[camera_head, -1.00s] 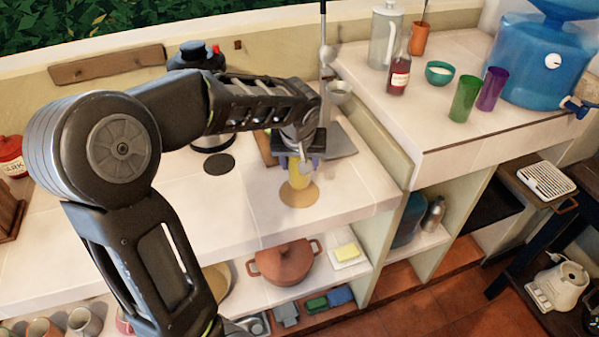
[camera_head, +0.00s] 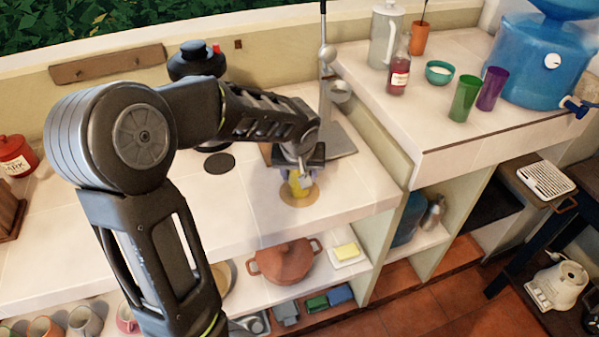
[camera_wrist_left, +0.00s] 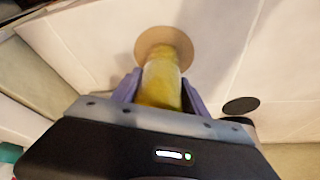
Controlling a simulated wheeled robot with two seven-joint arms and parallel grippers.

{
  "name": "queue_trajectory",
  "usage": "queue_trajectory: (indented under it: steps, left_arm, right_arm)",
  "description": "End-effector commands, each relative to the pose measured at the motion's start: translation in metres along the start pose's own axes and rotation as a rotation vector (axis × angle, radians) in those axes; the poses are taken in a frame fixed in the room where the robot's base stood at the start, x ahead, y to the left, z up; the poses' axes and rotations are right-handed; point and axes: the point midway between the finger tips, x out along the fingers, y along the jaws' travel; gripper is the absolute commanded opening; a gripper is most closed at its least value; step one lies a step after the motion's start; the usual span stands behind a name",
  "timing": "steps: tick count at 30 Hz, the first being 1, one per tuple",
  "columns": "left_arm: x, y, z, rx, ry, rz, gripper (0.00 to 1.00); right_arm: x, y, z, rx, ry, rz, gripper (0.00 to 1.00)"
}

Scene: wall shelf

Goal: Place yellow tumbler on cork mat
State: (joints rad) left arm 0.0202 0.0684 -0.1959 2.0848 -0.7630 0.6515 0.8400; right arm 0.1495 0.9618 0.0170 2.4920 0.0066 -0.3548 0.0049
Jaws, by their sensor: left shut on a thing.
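The yellow tumbler (camera_head: 299,188) is upright between the fingers of my left gripper (camera_head: 297,174), which is shut on it. The round tan cork mat (camera_head: 313,197) lies on the white tiled counter, and the tumbler is over it. In the left wrist view, the tumbler (camera_wrist_left: 161,83) is between the purple fingers of my left gripper (camera_wrist_left: 160,90), with the cork mat (camera_wrist_left: 163,36) around its far end. I cannot tell whether its base touches the mat. My right gripper is not in view.
A dark round coaster (camera_head: 219,163) lies left of the mat, with a black-capped container (camera_head: 195,62) behind. A metal stand (camera_head: 325,60) and grey board (camera_head: 342,142) are at the back. The raised counter (camera_head: 455,125) is right. Tiles in front of the mat are clear.

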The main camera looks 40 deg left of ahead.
Motion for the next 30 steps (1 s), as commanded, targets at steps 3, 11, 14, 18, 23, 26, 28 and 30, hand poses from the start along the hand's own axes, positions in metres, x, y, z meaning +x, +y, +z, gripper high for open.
queue_trajectory:
  steps: [3,11,14,18,23,26,28,30]
  left_arm:
    - [0.001,0.000,0.001,0.000,0.000,0.000,0.56]
    - [0.001,0.000,0.001,0.000,0.000,0.000,0.73]
    - [0.001,0.000,0.001,0.000,0.000,0.000,0.73]
    - [0.000,0.000,0.000,0.000,0.000,0.000,0.73]
    - [-0.008,0.000,-0.001,-0.001,0.003,0.001,0.73]
    - [-0.022,0.000,-0.002,-0.002,0.004,0.001,0.73]
    - [-0.035,0.000,-0.001,-0.002,0.005,0.003,0.73]
    - [-0.050,0.001,-0.002,-0.001,0.007,0.003,0.73]
  right_arm:
    - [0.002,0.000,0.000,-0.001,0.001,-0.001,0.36]
    - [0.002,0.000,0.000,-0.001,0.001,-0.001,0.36]
    - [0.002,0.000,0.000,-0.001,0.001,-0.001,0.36]
    - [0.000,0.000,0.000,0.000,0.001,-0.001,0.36]
    - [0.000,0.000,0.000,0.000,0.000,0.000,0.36]
    - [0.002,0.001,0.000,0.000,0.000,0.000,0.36]
    - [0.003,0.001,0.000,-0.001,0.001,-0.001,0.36]
    - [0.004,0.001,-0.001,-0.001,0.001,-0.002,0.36]
